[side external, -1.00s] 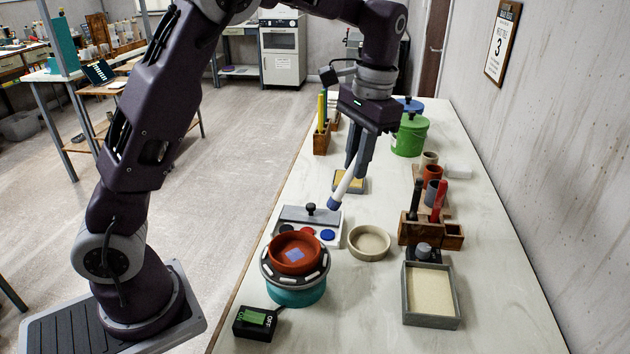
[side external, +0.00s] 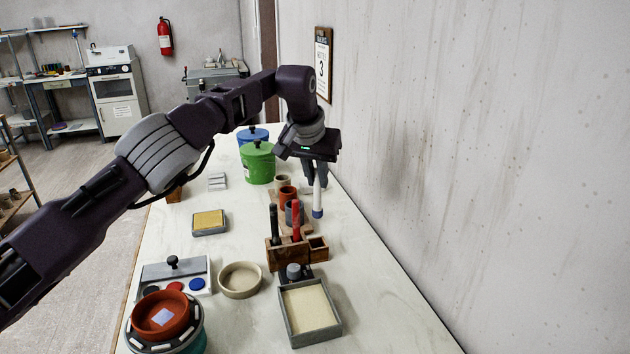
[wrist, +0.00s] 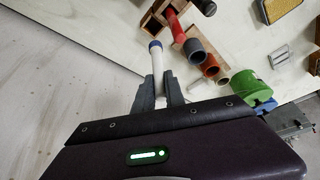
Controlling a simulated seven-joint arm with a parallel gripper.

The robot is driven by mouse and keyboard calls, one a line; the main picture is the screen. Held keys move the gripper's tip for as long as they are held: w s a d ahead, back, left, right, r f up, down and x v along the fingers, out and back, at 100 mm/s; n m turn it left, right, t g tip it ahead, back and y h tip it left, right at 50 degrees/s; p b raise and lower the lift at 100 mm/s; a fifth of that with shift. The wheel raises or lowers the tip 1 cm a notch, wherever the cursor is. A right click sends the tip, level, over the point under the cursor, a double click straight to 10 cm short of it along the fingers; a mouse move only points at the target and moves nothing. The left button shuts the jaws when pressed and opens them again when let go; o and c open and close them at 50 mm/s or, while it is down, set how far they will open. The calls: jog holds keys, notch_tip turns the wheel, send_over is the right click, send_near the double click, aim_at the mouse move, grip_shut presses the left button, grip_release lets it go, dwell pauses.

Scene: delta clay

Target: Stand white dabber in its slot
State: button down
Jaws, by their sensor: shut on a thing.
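The white dabber (side external: 317,198) has a blue tip and hangs almost upright from my gripper (side external: 316,178), tip down. My gripper is shut on it, and in the wrist view (wrist: 158,86) the shaft (wrist: 156,60) sits between the fingers. The wooden rack (side external: 284,258) is left of and nearer the camera than the dabber. A black dabber (side external: 274,222) and a red dabber (side external: 296,220) stand in the rack. Its lower right compartment (side external: 318,252) looks empty. The dabber is apart from the rack; its height above the bench is hard to judge.
Several small cups (side external: 286,194) stand on a wooden board behind the rack. A grey sand tray (side external: 310,312) lies in front, a beige bowl (side external: 240,280) to its left. A green pot (side external: 258,164) stands behind; the wall (side external: 400,150) is at right.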

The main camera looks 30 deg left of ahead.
aim_at(316, 190)
jog(key=shift+f, duration=3.3)
jog(key=shift+f, duration=0.15)
jog(key=shift+f, duration=2.25)
jog(key=shift+f, duration=0.1)
jog(key=c, duration=1.3)
grip_release()
jog(key=shift+r, duration=3.55)
